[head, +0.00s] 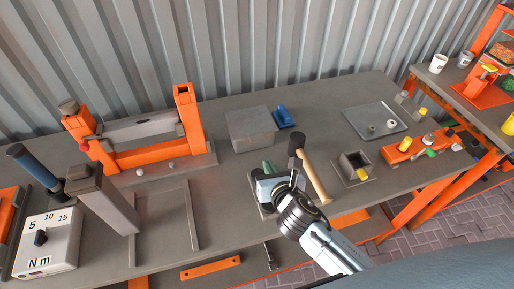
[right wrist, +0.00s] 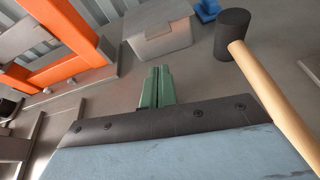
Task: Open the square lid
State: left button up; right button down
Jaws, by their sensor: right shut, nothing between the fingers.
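A grey box (head: 252,130) with a flat, roughly square top stands near the middle of the bench. It looks closed; its lid (right wrist: 158,16) shows as a paler rimmed top in the right wrist view. My right gripper (head: 267,166) is in front of the box, on its near side. Its green fingers (right wrist: 158,86) are pressed together, empty, and point toward the box's front face. My left gripper is in neither view.
A mallet (head: 315,180) lies just right of my right gripper. A blue object (head: 285,117) is beside the box's right side. An orange frame (head: 150,153) stands left, an open square holder (head: 354,166) right. Bare bench (head: 228,185) shows left of my gripper.

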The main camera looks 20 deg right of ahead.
jog(key=shift+w+a+n, duration=0.25)
jog(key=shift+w+n, duration=0.15)
jog(key=shift+n, duration=0.3)
jog(key=b+x, duration=0.1)
jog(key=x, duration=0.8)
jog(key=shift+w+b, duration=0.35)
jog(key=shift+r, duration=0.1)
